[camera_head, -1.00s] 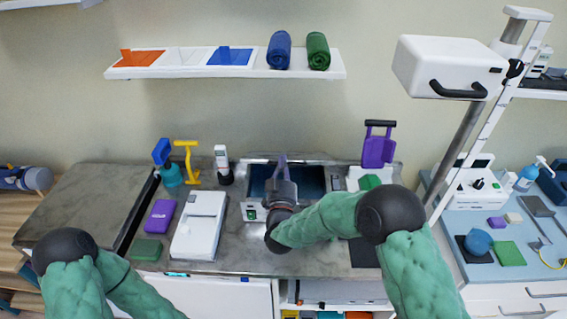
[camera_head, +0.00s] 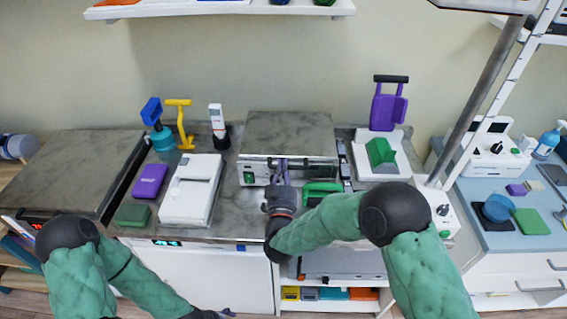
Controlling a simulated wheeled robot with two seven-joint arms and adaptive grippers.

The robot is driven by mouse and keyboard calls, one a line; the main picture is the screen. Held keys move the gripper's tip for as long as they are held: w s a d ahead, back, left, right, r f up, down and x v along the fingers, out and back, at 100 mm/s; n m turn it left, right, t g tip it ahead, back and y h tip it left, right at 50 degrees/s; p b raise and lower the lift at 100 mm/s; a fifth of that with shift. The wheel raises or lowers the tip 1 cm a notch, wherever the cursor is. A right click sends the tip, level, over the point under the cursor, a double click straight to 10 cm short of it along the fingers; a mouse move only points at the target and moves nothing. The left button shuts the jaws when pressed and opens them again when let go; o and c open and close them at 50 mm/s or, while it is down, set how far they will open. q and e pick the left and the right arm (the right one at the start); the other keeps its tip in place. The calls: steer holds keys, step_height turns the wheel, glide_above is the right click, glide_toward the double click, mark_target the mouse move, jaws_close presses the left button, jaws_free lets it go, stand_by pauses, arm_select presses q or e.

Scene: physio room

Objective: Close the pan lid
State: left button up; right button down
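The pan is a steel unit with a green switch (camera_head: 248,178) on its front, at the middle of the counter in the head view. Its flat grey lid (camera_head: 290,132) lies over the top, and the dark blue basin inside is hidden. A green handle (camera_head: 322,187) shows at the front right. My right gripper (camera_head: 283,168) is at the pan's front edge, its purple fingers close together with nothing visible between them. I cannot tell whether they touch the lid. My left gripper (camera_head: 207,314) is low at the bottom edge, mostly cut off, away from the pan.
A white device (camera_head: 192,190), a purple block (camera_head: 150,181) and a green block (camera_head: 133,215) lie left of the pan. A white unit with a green wedge (camera_head: 381,152) stands to the right. A purple paddle (camera_head: 387,106) stands behind it. A shelf (camera_head: 215,10) hangs above.

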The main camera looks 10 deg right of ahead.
steer(key=shift+s+f+b, duration=0.15)
steer(key=shift+f+b, duration=0.25)
steer(key=shift+f, duration=0.5)
steer(key=shift+s+f+b, duration=0.15)
steer(key=shift+f+b, duration=0.25)
steer(key=shift+f, duration=0.45)
steer(key=shift+a, duration=0.1)
steer(key=s+a, duration=0.2)
steer(key=s, duration=0.4)
steer(key=shift+s, duration=0.25)
